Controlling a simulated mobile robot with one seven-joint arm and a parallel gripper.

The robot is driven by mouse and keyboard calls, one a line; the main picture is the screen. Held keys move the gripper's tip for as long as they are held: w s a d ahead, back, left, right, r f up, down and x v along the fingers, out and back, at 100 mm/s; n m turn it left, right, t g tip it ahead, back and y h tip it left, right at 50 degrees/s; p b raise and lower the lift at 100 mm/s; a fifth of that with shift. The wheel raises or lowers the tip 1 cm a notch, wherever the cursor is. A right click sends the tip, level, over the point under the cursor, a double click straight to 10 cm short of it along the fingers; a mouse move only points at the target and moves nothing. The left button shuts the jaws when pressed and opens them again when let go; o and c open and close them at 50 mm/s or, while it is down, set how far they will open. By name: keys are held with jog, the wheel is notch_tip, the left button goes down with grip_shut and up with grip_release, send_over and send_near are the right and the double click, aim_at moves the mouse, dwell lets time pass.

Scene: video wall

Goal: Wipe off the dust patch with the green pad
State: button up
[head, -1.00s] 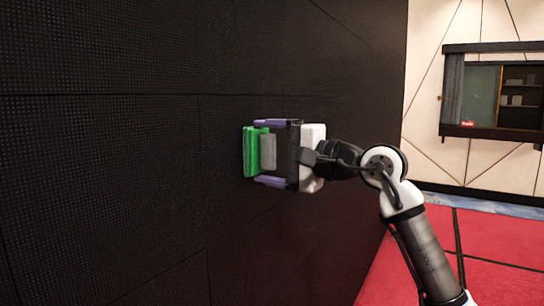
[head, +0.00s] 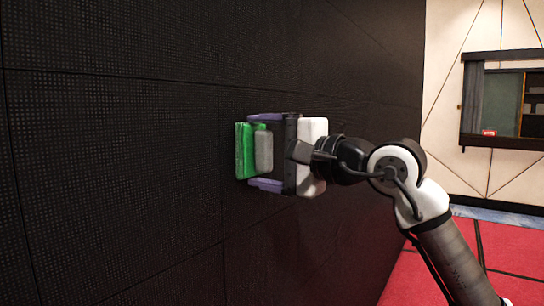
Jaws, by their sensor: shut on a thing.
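The green pad (head: 243,150) has a grey block-shaped grip on its back. It is upright, its green face turned to the black video wall (head: 120,180). It is close to the wall; I cannot tell for sure whether it touches. My gripper (head: 266,151) is shut on the pad's grey grip, with one purple finger above and one below. No dust patch can be made out on the visible wall; the part behind the pad is hidden.
The dark tiled wall runs along the left and middle. A red floor (head: 490,255) lies at the lower right. A cream wall with a dark-framed window (head: 505,103) stands at the back right, well clear of my arm.

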jog(key=shift+s+a, duration=0.3)
jog(key=shift+s, duration=0.15)
jog(key=v, duration=0.6)
jog(key=shift+b, duration=0.3)
jog(key=shift+d, duration=0.15)
jog(key=shift+v, duration=1.4)
